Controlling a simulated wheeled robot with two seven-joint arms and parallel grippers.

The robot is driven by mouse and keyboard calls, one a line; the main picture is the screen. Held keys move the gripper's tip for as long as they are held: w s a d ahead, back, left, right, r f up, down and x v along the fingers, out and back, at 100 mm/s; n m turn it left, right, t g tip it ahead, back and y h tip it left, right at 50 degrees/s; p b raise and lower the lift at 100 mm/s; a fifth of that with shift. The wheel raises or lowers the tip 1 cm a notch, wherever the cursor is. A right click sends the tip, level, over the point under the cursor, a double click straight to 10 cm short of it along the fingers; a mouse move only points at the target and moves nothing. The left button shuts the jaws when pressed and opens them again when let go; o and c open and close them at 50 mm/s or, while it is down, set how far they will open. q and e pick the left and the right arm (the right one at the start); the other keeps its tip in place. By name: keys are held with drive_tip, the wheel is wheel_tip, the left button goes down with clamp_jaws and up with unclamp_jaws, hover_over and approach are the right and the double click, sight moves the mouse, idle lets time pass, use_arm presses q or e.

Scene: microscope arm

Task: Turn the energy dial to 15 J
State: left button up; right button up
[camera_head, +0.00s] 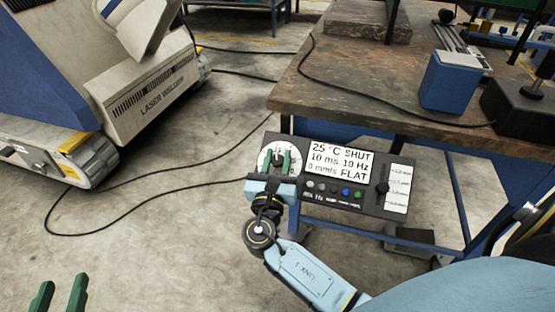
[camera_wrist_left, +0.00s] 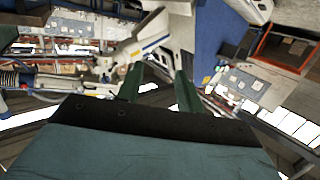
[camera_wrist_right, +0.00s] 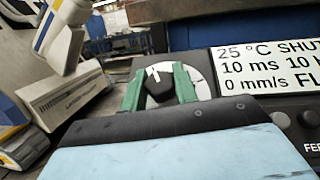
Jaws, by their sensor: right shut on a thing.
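The energy dial (camera_head: 267,157) is a round white face with a black knob at the left end of a dark control panel (camera_head: 372,205). My right gripper (camera_head: 282,161) has its green fingers on both sides of the knob and is shut on it. In the right wrist view the black knob (camera_wrist_right: 159,86) sits between the fingertips, with a white pointer mark toward its upper left; the dial's numbers cannot be read. My left gripper (camera_head: 60,293) is open and empty at the bottom left, far from the panel; the left wrist view shows its fingers (camera_wrist_left: 160,88) apart.
The panel's screen (camera_head: 340,160) reads 25 °C, SHUT, 10 ms, 10 Hz, 0 mm/s, FLAT. Several buttons and a slider scale (camera_head: 398,188) lie beside it. A workbench (camera_head: 400,95) stands behind the panel. A laser welder (camera_head: 150,100) stands at the left, with cables on the open floor.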

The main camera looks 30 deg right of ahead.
drive_tip(key=o, duration=1)
drive_tip(key=shift+s+a+f, duration=0.1)
drive_tip(key=shift+s+a, duration=0.25)
use_arm(q)
drive_tip(key=s+a+f+g+y+p, duration=0.2)
drive_tip(key=s+f+g, duration=0.4)
drive_tip(key=f, duration=0.3)
drive_tip(key=shift+a+g+y+p, duration=0.35)
drive_tip(key=shift+a+g, duration=0.35)
drive_tip(key=shift+a, duration=0.15)
use_arm(e)
drive_tip(key=v, duration=1.2)
drive_tip(key=shift+s+a, duration=0.1)
drive_tip(key=shift+s, duration=0.1)
